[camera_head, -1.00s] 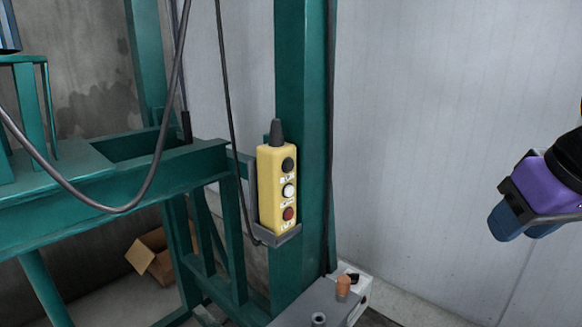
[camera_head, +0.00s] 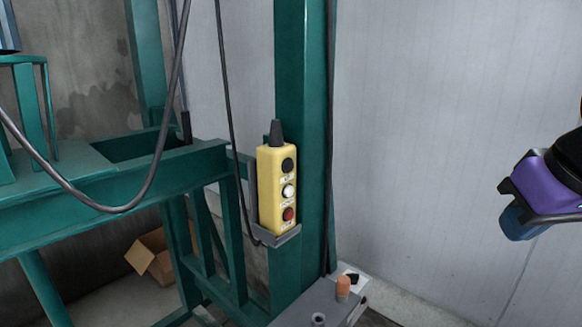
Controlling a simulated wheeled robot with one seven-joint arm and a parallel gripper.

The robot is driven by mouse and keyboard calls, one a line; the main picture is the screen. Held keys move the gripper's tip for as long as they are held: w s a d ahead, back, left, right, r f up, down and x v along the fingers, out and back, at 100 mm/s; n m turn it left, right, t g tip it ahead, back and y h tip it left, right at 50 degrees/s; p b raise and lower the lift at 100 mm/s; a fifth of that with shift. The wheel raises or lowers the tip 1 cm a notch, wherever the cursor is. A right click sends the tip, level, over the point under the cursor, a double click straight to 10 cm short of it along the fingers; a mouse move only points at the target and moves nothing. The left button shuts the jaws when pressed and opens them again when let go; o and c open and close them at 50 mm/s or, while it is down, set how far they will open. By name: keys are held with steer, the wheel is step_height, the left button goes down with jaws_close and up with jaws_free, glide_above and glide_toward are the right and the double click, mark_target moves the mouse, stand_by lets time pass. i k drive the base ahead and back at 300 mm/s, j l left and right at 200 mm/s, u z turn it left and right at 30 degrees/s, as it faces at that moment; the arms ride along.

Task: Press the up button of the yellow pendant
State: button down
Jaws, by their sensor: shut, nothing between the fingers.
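The yellow pendant (camera_head: 271,214) hangs upright in a grey holder (camera_head: 276,238) on a green post, in the middle of the head view. Its front has a black button (camera_head: 288,165) at the top, a white button (camera_head: 288,191) in the middle and a red button (camera_head: 288,214) at the bottom. The labels beneath the buttons are too small to read. My gripper (camera_head: 518,222), with dark blue fingers below a purple part, is at the right edge. It is shut and empty, well to the right of the pendant and not touching it.
The green post (camera_head: 304,90) and green frame (camera_head: 100,209) stand behind and left of the pendant. A black cable (camera_head: 152,160) hangs at left. A grey box with an orange knob (camera_head: 343,287) is below.

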mark_target(289, 166)
steer(key=i+j+z, duration=0.2)
steer(key=j+z, duration=0.15)
steer(key=j, duration=0.15)
steer(key=k+j+z, duration=0.2)
steer(key=z, duration=0.15)
steer(key=k+j+z, duration=0.15)
steer(key=k+z, duration=0.5)
steer(key=i+j, duration=0.05)
steer(key=i, duration=0.05)
